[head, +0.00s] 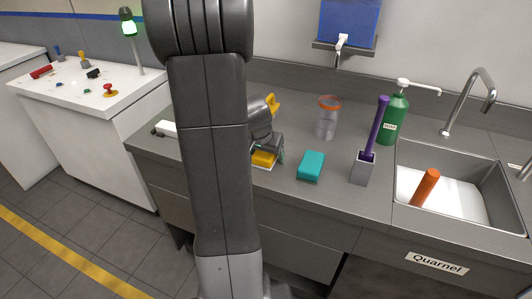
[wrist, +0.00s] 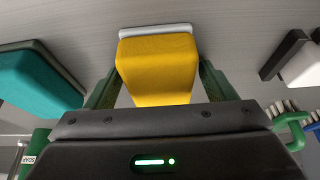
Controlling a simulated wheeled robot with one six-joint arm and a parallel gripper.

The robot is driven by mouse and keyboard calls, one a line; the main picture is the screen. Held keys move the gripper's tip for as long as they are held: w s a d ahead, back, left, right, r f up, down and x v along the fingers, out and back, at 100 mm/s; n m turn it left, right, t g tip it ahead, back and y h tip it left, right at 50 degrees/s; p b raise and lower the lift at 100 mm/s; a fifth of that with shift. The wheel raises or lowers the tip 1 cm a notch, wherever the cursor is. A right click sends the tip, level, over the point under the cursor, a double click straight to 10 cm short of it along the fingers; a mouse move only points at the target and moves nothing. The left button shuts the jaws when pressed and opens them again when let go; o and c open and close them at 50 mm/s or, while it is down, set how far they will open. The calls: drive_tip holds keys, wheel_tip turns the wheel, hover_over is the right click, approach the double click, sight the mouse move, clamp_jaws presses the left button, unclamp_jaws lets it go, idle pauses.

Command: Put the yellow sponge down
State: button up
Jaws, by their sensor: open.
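The yellow sponge (head: 263,159) is at the counter top, partly hidden by my arm and gripper in the head view. In the wrist view the yellow sponge (wrist: 158,66) lies between the two green fingers of my gripper (wrist: 160,84), with a pale grey layer at its far end. The fingers are open, one on each side of it. The sponge appears to rest on the grey counter (head: 322,200), though its underside is hidden.
A teal sponge (head: 311,166) lies just right of my gripper. Beyond stand a clear cup (head: 327,118), a purple-handled brush (head: 376,130) in a grey holder (head: 362,169) and a green soap bottle (head: 394,119). The sink (head: 478,166) is at the right.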

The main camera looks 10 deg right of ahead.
drive_tip(key=shift+r, duration=0.1)
drive_tip(key=shift+r, duration=0.25)
drive_tip(key=v, duration=1.1)
drive_tip(key=shift+s+r+p, duration=0.2)
drive_tip(key=shift+p, duration=0.2)
drive_tip(key=shift+a, duration=0.15)
drive_tip(key=x, duration=1.1)
drive_tip(key=shift+w+f, duration=0.2)
drive_tip(key=shift+f, duration=0.1)
drive_tip(key=shift+d+r, duration=0.2)
drive_tip(key=shift+r, duration=0.25)
